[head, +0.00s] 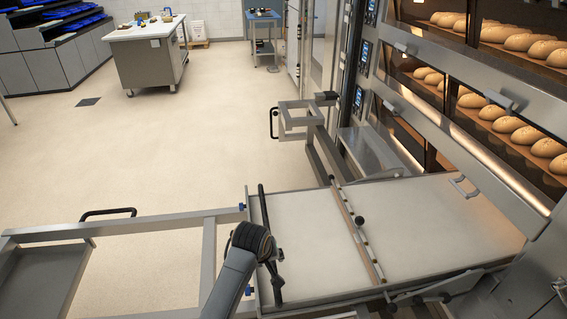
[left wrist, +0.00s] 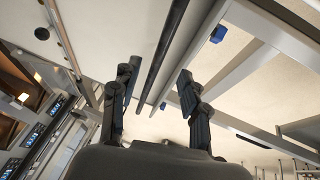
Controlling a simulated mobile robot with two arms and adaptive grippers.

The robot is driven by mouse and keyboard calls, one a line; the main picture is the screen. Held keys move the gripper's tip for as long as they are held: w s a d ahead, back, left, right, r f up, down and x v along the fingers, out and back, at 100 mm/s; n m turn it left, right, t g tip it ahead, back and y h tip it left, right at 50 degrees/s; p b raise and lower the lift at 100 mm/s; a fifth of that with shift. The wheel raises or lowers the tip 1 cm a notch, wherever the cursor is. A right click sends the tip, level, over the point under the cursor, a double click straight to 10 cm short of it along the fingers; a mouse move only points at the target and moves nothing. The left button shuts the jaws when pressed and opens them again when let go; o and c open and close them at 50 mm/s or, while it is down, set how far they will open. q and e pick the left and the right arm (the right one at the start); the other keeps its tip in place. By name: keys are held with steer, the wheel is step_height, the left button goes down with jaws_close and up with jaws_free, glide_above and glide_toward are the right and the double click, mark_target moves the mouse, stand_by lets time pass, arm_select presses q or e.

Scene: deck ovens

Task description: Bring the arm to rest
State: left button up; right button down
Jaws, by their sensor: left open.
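My left arm comes in from the bottom of the head view, and its dark gripper (head: 274,258) is at the black bar (head: 264,215) on the near end of the loader. In the left wrist view the left gripper (left wrist: 157,80) is open, with its two fingers well apart. The black bar (left wrist: 165,40) runs through the gap seen between the fingers. Nothing is clamped; I cannot tell how far the bar is from the fingers. My right gripper is not in view.
The loader's pale belt (head: 310,240) reaches toward the deck ovens, which hold several loaves (head: 530,137) behind glass. A metal frame (head: 150,228) with a black handle (head: 108,212) extends left. A worktable (head: 145,33) stands far back. The floor (head: 150,150) between is clear.

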arm_select(q)
steer(key=s+a+f+m, duration=0.1)
steer(key=s+a+f, duration=0.15)
steer(key=s, duration=0.45)
steer(key=s+a+f+m, duration=0.1)
steer(key=s+a, duration=0.3)
steer(key=s, duration=0.3)
steer(key=s+a+r+m+g, duration=0.1)
steer(key=s+a+r+m, duration=0.15)
steer(key=s, duration=0.65)
steer(key=s+a+r+m, duration=0.1)
steer(key=s+a+r, duration=0.25)
steer(key=s, duration=0.55)
step_height(320, 180, down, 28)
steer(key=s+g+b, duration=0.1)
steer(key=s+g, duration=0.1)
steer(key=s+a+f+y+b, duration=0.1)
steer(key=s+a+f, duration=0.2)
steer(key=s+f, duration=1.3)
steer(key=shift+s+f+g, duration=0.2)
steer(key=shift+f+g, duration=0.2)
steer(key=shift+f, duration=0.1)
